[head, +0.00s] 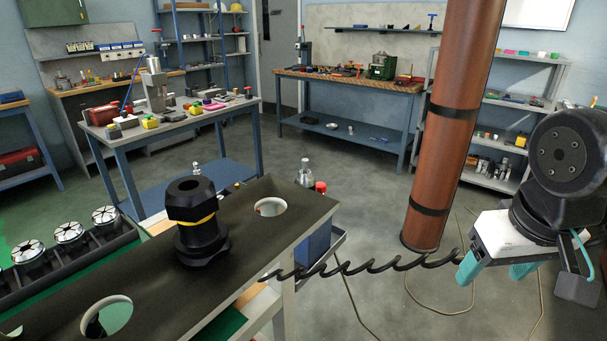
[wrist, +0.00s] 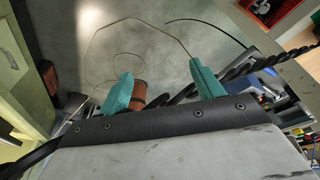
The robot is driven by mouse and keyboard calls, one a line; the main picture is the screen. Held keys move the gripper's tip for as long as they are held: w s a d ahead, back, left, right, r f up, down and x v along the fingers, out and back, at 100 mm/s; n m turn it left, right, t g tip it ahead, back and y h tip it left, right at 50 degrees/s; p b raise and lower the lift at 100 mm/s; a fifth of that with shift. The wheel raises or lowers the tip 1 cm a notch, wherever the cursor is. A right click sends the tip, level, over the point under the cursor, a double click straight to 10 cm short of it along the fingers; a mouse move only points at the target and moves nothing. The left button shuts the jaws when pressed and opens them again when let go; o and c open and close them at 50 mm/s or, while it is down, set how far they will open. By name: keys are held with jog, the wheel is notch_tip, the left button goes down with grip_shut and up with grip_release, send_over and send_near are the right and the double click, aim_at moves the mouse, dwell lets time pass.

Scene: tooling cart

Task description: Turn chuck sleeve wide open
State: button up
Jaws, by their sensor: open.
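The chuck (head: 196,240) stands upright on the dark top of the tooling cart (head: 120,262). It is black, with a hexagonal upper sleeve (head: 191,198), an opening in its top and a yellow band below the sleeve. My gripper (head: 492,275) is at the far right in the head view, well apart from the chuck and off the cart's right side. Its two teal fingers are spread with nothing between them. They also show in the wrist view (wrist: 163,82), over the floor. The chuck does not show in the wrist view.
Two round holes in the cart top flank the chuck, one behind (head: 270,206) and one in front (head: 107,316). A rack of silver collets (head: 68,234) lies left. A coiled black cable (head: 365,265) hangs between cart and gripper. A brown column (head: 452,130) stands behind it.

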aim_at(300, 182)
jog(key=w+a+f+n+t+y, duration=0.1)
jog(key=w+a+t, duration=0.15)
jog(key=w, duration=0.55)
jog(key=w+a+f+n+t+y, duration=0.1)
jog(key=w+a+t, duration=0.15)
jog(key=w, duration=0.45)
jog(key=w+a+f+n+t, duration=0.2)
jog(key=w+t, duration=0.1)
jog(key=w, duration=0.5)
jog(key=w+a+n+y, duration=0.1)
jog(key=a+y, duration=0.2)
jog(key=a, duration=0.1)
jog(key=w+a+n+t+y, duration=0.1)
jog(key=a+y, duration=0.2)
jog(key=a, duration=0.2)
jog(key=a+f+n+t+y, duration=0.1)
jog(key=a+n+y, duration=0.1)
jog(key=a, duration=0.3)
jog(key=shift+w+a+y, duration=0.25)
jog(key=shift+w+y, duration=0.15)
jog(key=shift+y, duration=0.9)
jog(key=x, duration=0.8)
jog(key=shift+s+a+r, duration=0.2)
